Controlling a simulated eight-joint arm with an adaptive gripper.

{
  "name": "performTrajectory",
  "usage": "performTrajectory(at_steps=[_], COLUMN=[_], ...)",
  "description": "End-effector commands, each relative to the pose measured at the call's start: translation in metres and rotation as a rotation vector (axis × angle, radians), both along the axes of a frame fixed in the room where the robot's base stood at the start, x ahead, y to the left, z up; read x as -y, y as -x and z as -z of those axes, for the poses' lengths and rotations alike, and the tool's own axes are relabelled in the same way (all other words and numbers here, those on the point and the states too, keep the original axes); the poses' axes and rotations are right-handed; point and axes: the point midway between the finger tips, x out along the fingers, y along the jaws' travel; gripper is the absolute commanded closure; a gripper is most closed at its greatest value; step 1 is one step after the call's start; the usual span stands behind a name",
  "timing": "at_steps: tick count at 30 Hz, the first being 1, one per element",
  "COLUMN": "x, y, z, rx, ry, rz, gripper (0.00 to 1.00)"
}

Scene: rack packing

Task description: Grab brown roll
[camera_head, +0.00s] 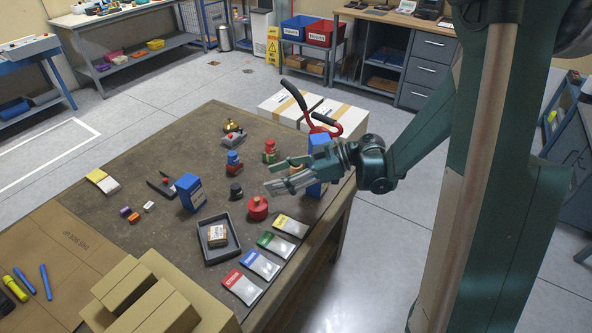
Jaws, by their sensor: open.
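A small brown block-like item with a pale label (218,234) lies in a dark grey tray (206,257) on the brown work table. It is the closest match to the brown roll, but I cannot tell from its shape that it is a roll. My gripper (270,177) is open and empty, with its fingers pointing left over the right part of the table. In the picture it is above and to the right of the tray, apart from the brown item. My gripper and wrist partly cover a tall blue box (319,142).
A red round container (257,208) stands between my gripper and the tray. A black-capped item (236,191) and a blue box (189,192) stand nearby. Several labelled packets (261,264) lie along the right edge. Open cardboard boxes (150,295) fill the front.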

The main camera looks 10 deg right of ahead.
Motion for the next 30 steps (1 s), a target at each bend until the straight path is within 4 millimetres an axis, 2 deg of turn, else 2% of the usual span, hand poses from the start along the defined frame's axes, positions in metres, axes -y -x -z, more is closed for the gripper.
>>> performTrajectory(at_steps=[12, 27, 30], x=[0.0, 0.0, -0.002], y=[0.001, 0.0, -0.004], z=[-0.071, -0.121, -0.115], rx=[0.0, 0.0, -0.009], ry=[0.0, 0.0, 0.041], rz=[0.0, 0.0, -0.012], gripper=[0.52, 0.52, 0.52])
